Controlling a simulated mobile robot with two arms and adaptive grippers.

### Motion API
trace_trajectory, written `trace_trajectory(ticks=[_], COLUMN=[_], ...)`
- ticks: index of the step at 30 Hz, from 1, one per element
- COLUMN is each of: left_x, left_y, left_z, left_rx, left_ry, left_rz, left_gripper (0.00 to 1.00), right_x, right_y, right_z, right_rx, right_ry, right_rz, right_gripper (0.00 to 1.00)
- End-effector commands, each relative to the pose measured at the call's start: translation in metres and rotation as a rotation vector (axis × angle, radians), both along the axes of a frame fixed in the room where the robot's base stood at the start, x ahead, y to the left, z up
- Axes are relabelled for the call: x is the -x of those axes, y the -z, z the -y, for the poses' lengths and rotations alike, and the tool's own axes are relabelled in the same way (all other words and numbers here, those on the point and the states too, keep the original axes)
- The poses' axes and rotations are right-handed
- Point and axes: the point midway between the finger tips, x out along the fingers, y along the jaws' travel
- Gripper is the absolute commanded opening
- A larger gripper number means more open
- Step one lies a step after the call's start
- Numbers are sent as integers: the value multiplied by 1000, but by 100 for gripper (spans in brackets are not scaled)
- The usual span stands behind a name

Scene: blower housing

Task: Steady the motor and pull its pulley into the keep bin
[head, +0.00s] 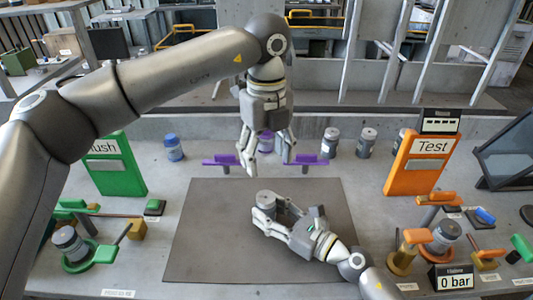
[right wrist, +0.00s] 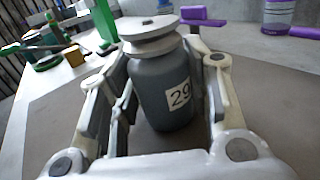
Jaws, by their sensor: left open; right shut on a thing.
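The motor (head: 266,198) is a dark grey upright cylinder on the dark mat (head: 200,240). In the right wrist view the motor (right wrist: 160,90) bears a "29" label, and a pale, flanged pulley (right wrist: 150,34) sits on its top. My right gripper (head: 268,212) is low over the mat, its fingers on either side of the motor body and shut on it. My left gripper (head: 269,163) is open and empty, pointing down above and slightly behind the motor, apart from the pulley. I cannot make out a keep bin.
A green board (head: 118,163) stands left and an orange "Test" board (head: 420,160) right. Purple holders (head: 222,160) and several jars (head: 331,142) stand behind the mat. Fixtures with handles flank it, including a green one (head: 80,252). The mat around the motor is mostly clear.

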Motion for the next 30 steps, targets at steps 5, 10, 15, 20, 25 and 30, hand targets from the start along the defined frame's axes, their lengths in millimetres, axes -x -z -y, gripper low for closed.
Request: trace_trajectory(ticks=[5,10,15,20,25,30], left_x=[1,1,1,1,0,0], left_y=[19,51,83,105,115,118], left_z=[-1,0,0,0,0,0], left_rx=[-2,0,0,0,0,1], left_ry=[-9,-7,-6,-7,-7,-6], left_rz=[-3,-4,-4,-2,0,0], left_gripper=[61,61,61,61,61,61], right_x=[0,0,0,0,0,0], right_y=[0,0,0,0,0,0], right_z=[0,0,0,0,1,1], right_rx=[0,1,1,1,1,1], right_ry=[1,1,1,1,1,1], right_rz=[0,1,1,1,1,1], right_gripper=[2,2,2,2,2,2])
